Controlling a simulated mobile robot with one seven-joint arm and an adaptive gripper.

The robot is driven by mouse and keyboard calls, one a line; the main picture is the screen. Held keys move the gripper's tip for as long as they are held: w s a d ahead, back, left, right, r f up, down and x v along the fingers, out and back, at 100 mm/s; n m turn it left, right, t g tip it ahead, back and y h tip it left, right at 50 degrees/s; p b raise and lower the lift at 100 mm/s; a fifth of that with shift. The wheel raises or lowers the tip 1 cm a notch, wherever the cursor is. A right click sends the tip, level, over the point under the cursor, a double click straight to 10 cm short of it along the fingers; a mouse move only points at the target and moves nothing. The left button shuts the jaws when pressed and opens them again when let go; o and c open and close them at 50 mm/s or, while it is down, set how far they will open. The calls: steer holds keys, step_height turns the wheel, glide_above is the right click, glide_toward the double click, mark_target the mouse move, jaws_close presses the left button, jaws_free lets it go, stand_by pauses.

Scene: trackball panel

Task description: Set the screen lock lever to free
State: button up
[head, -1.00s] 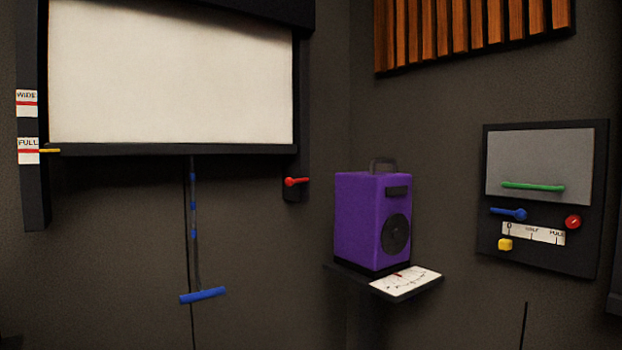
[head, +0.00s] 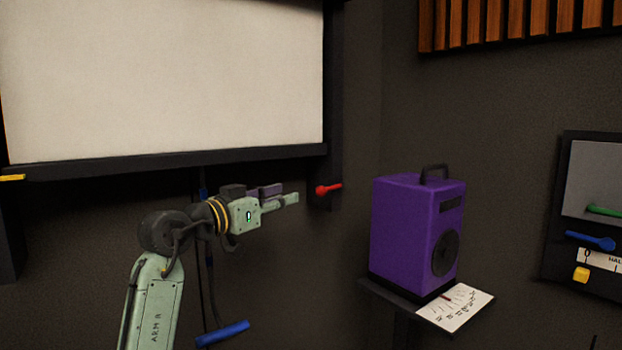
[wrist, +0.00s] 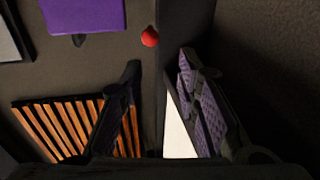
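The red lever (head: 329,188) sits on the dark upright frame at the lower right of the white screen (head: 170,80). Its handle points right and slightly up from its round end. I take it for the screen lock lever; no marking for free is legible. My gripper (head: 285,195) is raised just left of the lever in the head view, with a small visible gap. In the wrist view my gripper (wrist: 158,65) is open and empty, its fingers spread apart. The red end of the lever (wrist: 150,37) shows beyond the fingertips, between their lines.
A purple speaker (head: 405,230) stands on a small shelf with a white card (head: 456,308), right of the lever. A blue pull handle (head: 222,333) hangs below the screen. A wall panel with a blue lever (head: 590,241) is at the far right. Wood slats (head: 520,22) are above.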

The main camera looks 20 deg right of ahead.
mark_target(317, 191)
steer(key=shift+m+g, duration=0.3)
steer(key=shift+g, duration=0.2)
steer(key=p+x, duration=0.1)
steer(key=x, duration=0.2)
steer(key=p+x, duration=0.1)
steer(key=x, duration=0.3)
steer(key=s+p+x, duration=0.1)
steer(key=x, duration=0.3)
steer(key=shift+w+d+p, duration=0.1)
steer(key=shift+d+p, duration=0.2)
steer(key=shift+p, duration=0.05)
steer(key=shift+w+d+f, duration=0.15)
steer(key=shift+w+d, duration=0.05)
steer(key=shift+d, duration=0.15)
jaws_close()
